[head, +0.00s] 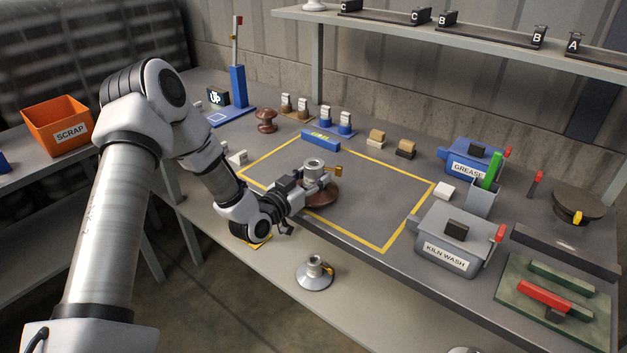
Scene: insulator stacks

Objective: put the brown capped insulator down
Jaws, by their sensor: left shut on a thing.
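The brown capped insulator (321,196) has a wide brown skirt and a grey metal cap with a small yellow tag at its side. It is upright, inside the left front part of the yellow-outlined area (385,248) on the grey bench. My left gripper (311,180) reaches in from the left and is shut on it around the cap. The fingers partly hide the cap and the skirt's left side. I cannot tell whether the skirt touches the bench or hangs just above it. My right gripper is not in view.
A grey capped insulator (314,277) stands on the lower shelf in front. A brown knobbed piece (266,121) and a blue block (320,140) stand behind. Kiln wash (450,240) and grease (468,160) boxes are at right. The outlined area's right part is clear.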

